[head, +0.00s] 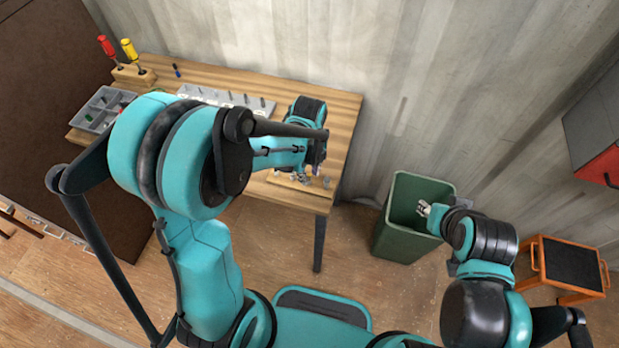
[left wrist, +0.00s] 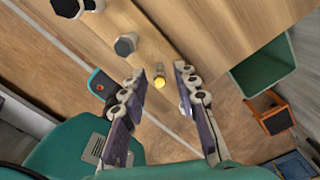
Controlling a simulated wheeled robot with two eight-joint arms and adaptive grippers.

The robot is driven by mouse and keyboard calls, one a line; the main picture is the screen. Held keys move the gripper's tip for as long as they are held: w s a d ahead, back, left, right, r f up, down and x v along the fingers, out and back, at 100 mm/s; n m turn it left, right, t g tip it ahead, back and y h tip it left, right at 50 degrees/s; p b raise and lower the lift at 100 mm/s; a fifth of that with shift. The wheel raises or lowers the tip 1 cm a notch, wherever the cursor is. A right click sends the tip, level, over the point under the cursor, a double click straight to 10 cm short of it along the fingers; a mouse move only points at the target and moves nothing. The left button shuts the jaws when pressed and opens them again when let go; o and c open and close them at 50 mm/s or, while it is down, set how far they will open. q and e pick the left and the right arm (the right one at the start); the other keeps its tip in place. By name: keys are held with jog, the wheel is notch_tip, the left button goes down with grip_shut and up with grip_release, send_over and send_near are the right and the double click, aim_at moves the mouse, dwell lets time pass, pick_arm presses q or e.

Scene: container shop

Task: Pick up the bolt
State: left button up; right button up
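In the left wrist view, a small bolt with a yellow end (left wrist: 159,80) stands at the edge of a wooden surface. It appears between the fingertips of my left gripper (left wrist: 159,73), with a gap on each side. That gripper is open and empty, pointing down. In the head view, my left gripper (head: 316,158) is at the workbench's right front part, over a wooden block (head: 285,182) with several small metal pieces. I cannot tell there which piece is the yellow-ended bolt. My right gripper (head: 424,209) is over the green bin's opening; its fingers are too small to read.
Larger dark-topped bolts (left wrist: 125,45) stand in line beside the small one. The workbench (head: 343,107) also holds a grey divided tray (head: 88,113), a rack with pegs (head: 262,106) and screwdrivers (head: 130,49). A green bin (head: 400,243) and orange stool (head: 567,268) stand right.

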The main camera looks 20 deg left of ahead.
pick_arm(q)
jog(key=shift+r, duration=0.1)
jog(key=shift+c, duration=0.4)
grip_shut()
